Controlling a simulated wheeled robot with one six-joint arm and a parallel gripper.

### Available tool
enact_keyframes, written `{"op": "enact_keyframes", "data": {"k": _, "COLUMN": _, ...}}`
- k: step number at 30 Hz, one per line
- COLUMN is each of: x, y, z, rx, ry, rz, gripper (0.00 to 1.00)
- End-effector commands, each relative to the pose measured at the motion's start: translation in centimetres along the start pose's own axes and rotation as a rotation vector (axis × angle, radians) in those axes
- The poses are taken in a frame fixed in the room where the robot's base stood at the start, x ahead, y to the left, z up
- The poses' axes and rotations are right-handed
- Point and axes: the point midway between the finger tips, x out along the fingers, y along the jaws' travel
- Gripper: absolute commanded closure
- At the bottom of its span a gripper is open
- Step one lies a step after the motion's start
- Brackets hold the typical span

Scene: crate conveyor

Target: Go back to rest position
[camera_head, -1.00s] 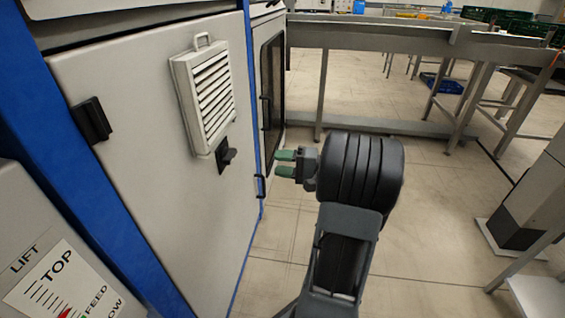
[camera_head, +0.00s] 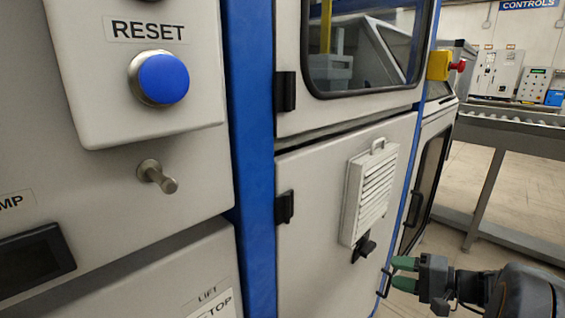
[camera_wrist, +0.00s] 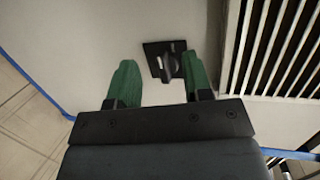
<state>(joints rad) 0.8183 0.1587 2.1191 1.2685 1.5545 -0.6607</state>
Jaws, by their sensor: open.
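My gripper (camera_head: 404,273) is at the lower right of the head view, with its two green fingers apart and nothing between them. It is in front of the lower cabinet door (camera_head: 318,235), near a black latch (camera_head: 364,247) below a white louvred vent (camera_head: 369,194). In the wrist view my gripper (camera_wrist: 160,88) shows both green fingers spread. The black latch (camera_wrist: 166,62) appears beyond and between the fingertips, and I cannot tell how far off it is. My arm runs out of the right edge of the head view.
A panel with a blue RESET button (camera_head: 163,79) and a metal toggle (camera_head: 157,176) fills the left. A yellow box with a red knob (camera_head: 440,66) juts from the cabinet. A roller conveyor (camera_head: 515,135) stands at the right, with open floor (camera_head: 510,205) beneath it.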

Motion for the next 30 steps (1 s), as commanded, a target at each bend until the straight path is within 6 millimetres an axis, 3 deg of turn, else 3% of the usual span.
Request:
{"op": "enact_keyframes", "data": {"k": 1, "x": 0.7, "y": -4.0, "z": 2.1, "rx": -0.008, "ry": -0.058, "rz": 0.084, "gripper": 0.54}}
{"op": "enact_keyframes", "data": {"k": 6, "x": 2.6, "y": -9.1, "z": 8.5, "rx": -0.051, "ry": -0.205, "rz": 0.412, "gripper": 0.54}}
{"op": "enact_keyframes", "data": {"k": 12, "x": 1.8, "y": -14.6, "z": 14.1, "rx": -0.213, "ry": -0.269, "rz": 0.767, "gripper": 0.54}}
{"op": "enact_keyframes", "data": {"k": 21, "x": -1.2, "y": -22.4, "z": 17.6, "rx": -0.563, "ry": -0.206, "rz": 1.090, "gripper": 0.54}}
{"op": "enact_keyframes", "data": {"k": 25, "x": -2.0, "y": -24.7, "z": 18.1, "rx": -0.681, "ry": -0.166, "rz": 1.144, "gripper": 0.54}}
{"op": "enact_keyframes", "data": {"k": 30, "x": -2.4, "y": -26.1, "z": 18.2, "rx": -0.768, "ry": -0.134, "rz": 1.173, "gripper": 0.54}}
